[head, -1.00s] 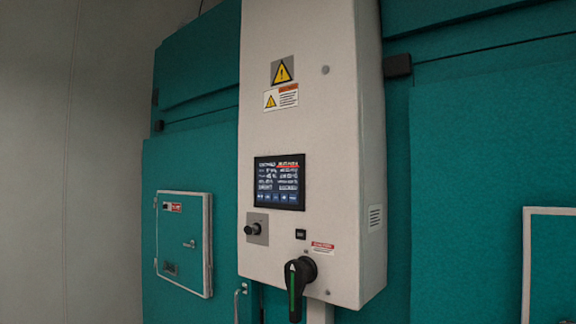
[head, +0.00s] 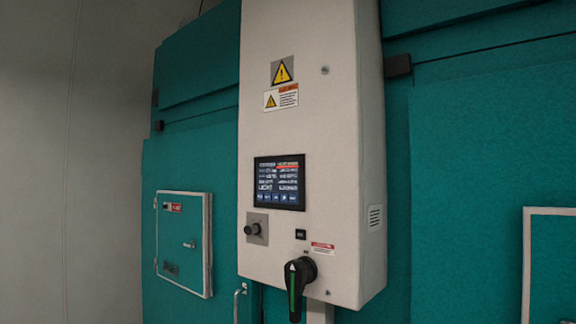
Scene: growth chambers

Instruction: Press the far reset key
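A tall pale control cabinet (head: 312,130) stands out from a teal chamber wall. It carries a dark touch screen (head: 279,182) with lines of white text. Below the screen are a round black knob (head: 251,229) on a grey plate and a small black square (head: 301,234). I cannot tell which of these, if any, is the far reset key. A large black rotary handle (head: 297,285) with a green stripe hangs at the cabinet's lower edge. Neither gripper is in view.
A framed hatch (head: 183,243) with a small latch is on the teal wall to the left. A metal door handle (head: 239,302) is beside the cabinet's lower left. A pale frame (head: 527,262) edges the right side. Yellow warning labels (head: 282,71) are above the screen.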

